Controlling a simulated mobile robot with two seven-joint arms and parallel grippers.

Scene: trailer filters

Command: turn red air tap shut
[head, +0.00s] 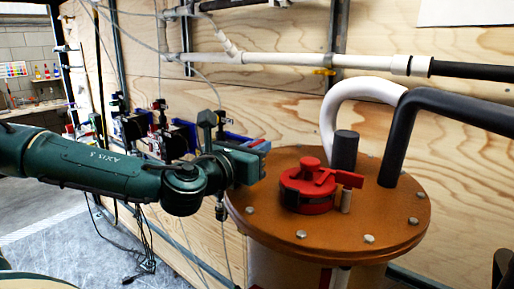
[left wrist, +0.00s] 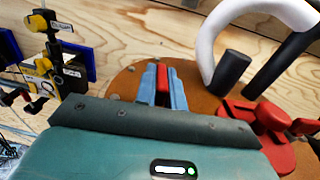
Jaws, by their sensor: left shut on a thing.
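My left gripper (head: 258,147) reaches in from the left to the left rim of the orange-brown tank lid. In the left wrist view its two blue fingers (left wrist: 163,88) are shut on a narrow red piece, which looks like the handle of the red air tap (left wrist: 162,77). The tap's body is hidden behind the gripper and fingers, so its turn angle cannot be told. In the head view only a small bit of red shows at the fingers. My right gripper is not in view.
A round red clamp fitting (head: 307,187) stands on the bolted tank lid (head: 270,217), beside a dark stub (head: 344,150) and a bent black pipe (head: 393,150). Regulators with blue brackets (head: 182,138) hang on the plywood wall behind my arm. Hanging cables run below.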

